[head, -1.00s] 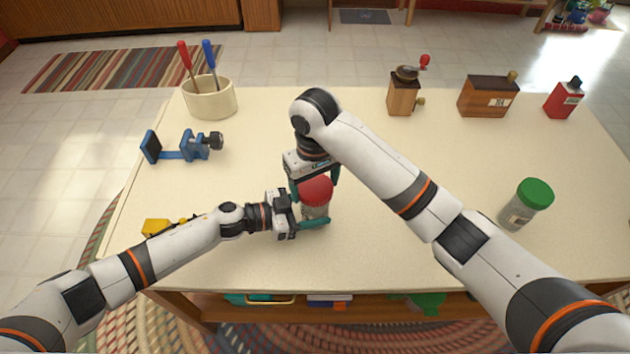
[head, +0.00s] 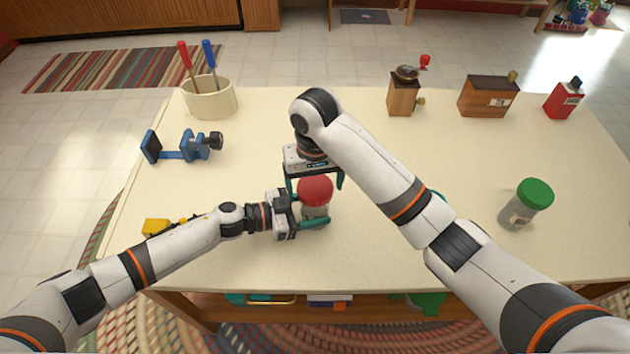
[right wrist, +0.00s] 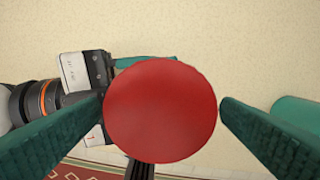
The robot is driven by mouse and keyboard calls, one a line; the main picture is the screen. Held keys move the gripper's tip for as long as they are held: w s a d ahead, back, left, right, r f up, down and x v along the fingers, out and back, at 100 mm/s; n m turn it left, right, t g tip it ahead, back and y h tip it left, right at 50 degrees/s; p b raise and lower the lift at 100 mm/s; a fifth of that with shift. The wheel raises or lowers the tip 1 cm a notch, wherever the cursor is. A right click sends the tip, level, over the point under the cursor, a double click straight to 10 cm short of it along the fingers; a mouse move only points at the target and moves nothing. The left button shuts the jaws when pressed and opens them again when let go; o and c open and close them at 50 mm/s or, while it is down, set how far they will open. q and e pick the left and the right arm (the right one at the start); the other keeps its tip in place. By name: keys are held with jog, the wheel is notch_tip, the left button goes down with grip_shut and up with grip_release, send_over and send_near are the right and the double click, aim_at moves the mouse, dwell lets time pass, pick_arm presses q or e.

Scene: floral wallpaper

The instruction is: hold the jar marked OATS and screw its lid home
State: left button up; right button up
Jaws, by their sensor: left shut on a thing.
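A clear jar (head: 314,212) with a red lid (head: 315,190) stands near the table's front; its label is not readable. My left gripper (head: 312,217) is shut on the jar's body from the left. My right gripper (head: 314,183) is above, its fingers on either side of the lid. It is open: small gaps show beside the lid in the head view. In the right wrist view the round lid (right wrist: 160,110) fills the space between the fingertips and hides the jar. Whether the lid sits fully down cannot be told.
A green-lidded jar (head: 526,205) stands at the right. A blue clamp-like tool (head: 190,146), a crock (head: 210,98) with two handled tools, a grinder (head: 403,95), a wooden box (head: 487,97) and a red tin (head: 564,99) stand farther off. A yellow thing (head: 156,227) lies at the left edge.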

aim_at(315, 187)
jog(key=shift+o, duration=0.3)
jog(key=shift+r, duration=3.5)
pick_arm(q)
jog(key=o, duration=1)
jog(key=shift+a, duration=0.1)
jog(key=v, duration=1.1)
jog(key=shift+s+a+r, duration=0.2)
jog(key=shift+a, duration=0.15)
